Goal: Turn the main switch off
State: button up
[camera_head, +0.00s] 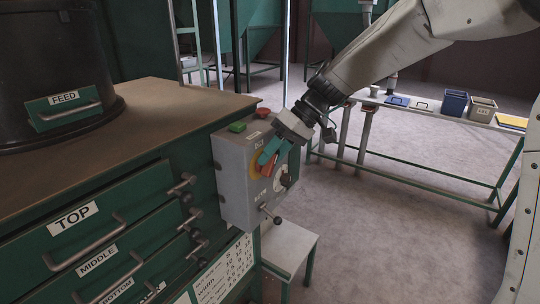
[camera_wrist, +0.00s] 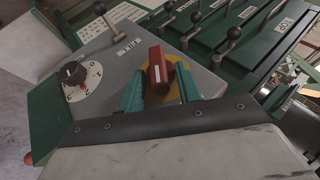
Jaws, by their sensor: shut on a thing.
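The main switch is a red handle (camera_wrist: 157,66) on a yellow disc on the front of a grey control box (camera_head: 232,176). The box is mounted at the end of the green drawer cabinet. My gripper (camera_head: 271,152) is at the box face, its teal fingers around the red handle. In the wrist view, my gripper (camera_wrist: 160,88) has one finger on each side of the handle and is shut on it. The yellow disc (camera_head: 256,163) is partly hidden by the fingers. The handle's exact setting against its markings cannot be told.
A black dial knob (camera_wrist: 74,73) and a small lever (camera_head: 269,213) are on the box beside the switch. Green (camera_head: 238,127) and red (camera_head: 263,112) buttons sit on top. Drawer handles (camera_head: 90,246) stick out at left. A bench with bins (camera_head: 454,103) stands behind, with open floor before it.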

jog(key=g+y, duration=0.1)
jog(key=f+m+g+y, duration=0.1)
jog(key=w+g+y, duration=0.1)
jog(key=y, duration=0.1)
jog(key=shift+d+f+g, duration=0.15)
jog(key=shift+d+g, duration=0.25)
jog(key=m+g+y, duration=0.1)
jog(key=y, duration=0.1)
jog(key=f+m+g+y, duration=0.1)
jog(key=y, duration=0.1)
jog(key=shift+f+g, duration=0.1)
jog(key=shift+g, duration=0.2)
jog(key=o, duration=0.6)
jog(key=shift+w+d, duration=0.1)
jog(key=v, duration=0.7)
jog(key=shift+w+d, duration=0.2)
jog(key=shift+d, duration=0.05)
jog(key=shift+f, duration=0.1)
